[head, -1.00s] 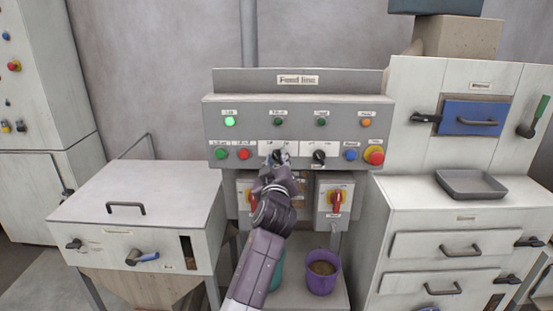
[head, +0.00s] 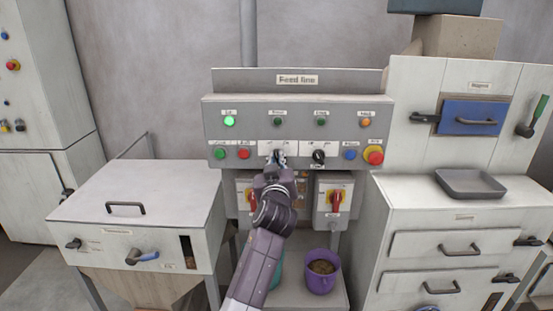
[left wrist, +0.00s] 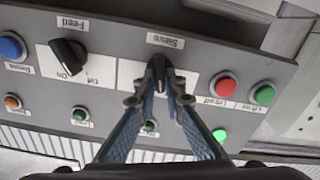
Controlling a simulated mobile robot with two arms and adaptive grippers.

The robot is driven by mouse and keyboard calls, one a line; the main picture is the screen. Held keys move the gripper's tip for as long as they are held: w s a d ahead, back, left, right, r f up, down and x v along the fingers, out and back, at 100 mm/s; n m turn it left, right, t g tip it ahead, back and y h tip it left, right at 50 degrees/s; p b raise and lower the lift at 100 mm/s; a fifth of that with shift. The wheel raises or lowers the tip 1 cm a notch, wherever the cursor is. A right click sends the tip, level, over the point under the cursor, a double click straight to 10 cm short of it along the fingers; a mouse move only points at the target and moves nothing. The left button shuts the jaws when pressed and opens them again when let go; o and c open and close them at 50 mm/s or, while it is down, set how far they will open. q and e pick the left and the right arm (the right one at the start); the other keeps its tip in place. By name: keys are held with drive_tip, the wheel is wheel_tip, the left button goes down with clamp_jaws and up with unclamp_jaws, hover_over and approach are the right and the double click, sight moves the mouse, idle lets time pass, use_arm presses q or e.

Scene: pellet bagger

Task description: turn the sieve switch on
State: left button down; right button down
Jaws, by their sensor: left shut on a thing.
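The sieve switch (left wrist: 158,74) is a black rotary knob on a white plate labelled "Sieve", which appears upside down in the left wrist view. My left gripper (left wrist: 160,80) is shut on this knob, with one finger on each side. The fingers hide much of the knob, and I cannot read which mark it points at. In the head view my left gripper (head: 279,160) reaches up to the panel and covers most of the sieve switch. My right gripper is not in view.
The feed switch (head: 318,157), a similar black knob, is just right of the gripper. Green (head: 219,154) and red (head: 244,154) buttons sit to the left. A blue button (head: 350,155) and red emergency stop (head: 374,155) sit right. A purple bucket (head: 321,282) stands below.

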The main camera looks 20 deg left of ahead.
use_arm(q)
drive_tip(key=shift+w+d+m+p, duration=0.1)
drive_tip(key=shift+m+p, duration=0.45)
drive_tip(key=shift+m, duration=1.6)
drive_tip(key=shift+d+m+p, duration=0.1)
drive_tip(key=shift+m+p, duration=0.45)
drive_tip(key=shift+m, duration=1.6)
drive_tip(key=c, duration=2)
unclamp_jaws()
